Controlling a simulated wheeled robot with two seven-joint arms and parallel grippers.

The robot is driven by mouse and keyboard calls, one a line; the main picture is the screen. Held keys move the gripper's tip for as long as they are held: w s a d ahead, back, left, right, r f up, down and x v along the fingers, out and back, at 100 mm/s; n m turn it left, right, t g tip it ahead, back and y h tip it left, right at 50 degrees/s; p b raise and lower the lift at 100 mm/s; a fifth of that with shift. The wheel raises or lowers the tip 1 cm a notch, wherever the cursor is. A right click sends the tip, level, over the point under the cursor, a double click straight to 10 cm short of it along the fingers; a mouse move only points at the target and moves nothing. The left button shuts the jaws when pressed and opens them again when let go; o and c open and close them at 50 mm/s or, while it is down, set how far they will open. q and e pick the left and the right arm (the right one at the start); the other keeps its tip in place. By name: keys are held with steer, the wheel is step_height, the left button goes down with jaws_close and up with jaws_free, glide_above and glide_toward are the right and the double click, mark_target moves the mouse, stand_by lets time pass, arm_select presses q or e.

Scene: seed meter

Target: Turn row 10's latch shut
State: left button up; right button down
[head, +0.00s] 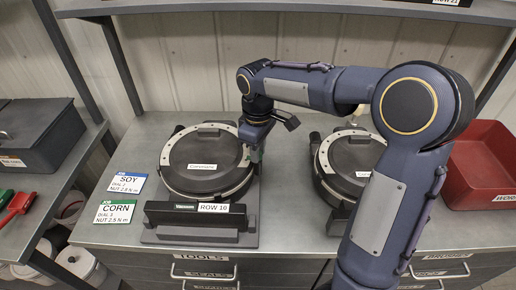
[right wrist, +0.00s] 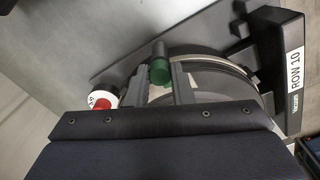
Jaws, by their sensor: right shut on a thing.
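The row 10 seed meter (head: 205,165) is a round black housing with a pale ring, on a stand labelled ROW 10 (head: 213,207). My right gripper (head: 250,142) reaches down to the right side of its rim. In the right wrist view, my right gripper's fingers (right wrist: 160,82) stand on either side of a green-ended piece (right wrist: 159,69), which looks like the latch, and are shut on it. The head view shows only a little green there, and the arm and gripper hide much of the latch. My left gripper is not in view.
A second round meter (head: 350,160) stands to the right, partly behind my right arm. A red bin (head: 485,165) is at the far right. SOY (head: 127,183) and CORN (head: 115,212) cards lie left of row 10. A red-and-white knob (right wrist: 102,100) shows near the fingers.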

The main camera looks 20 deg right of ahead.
steer(key=c, duration=1.3)
jaws_free()
steer(key=shift+o, duration=0.2)
step_height(320, 180, up, 8)
steer(key=shift+f, duration=0.1)
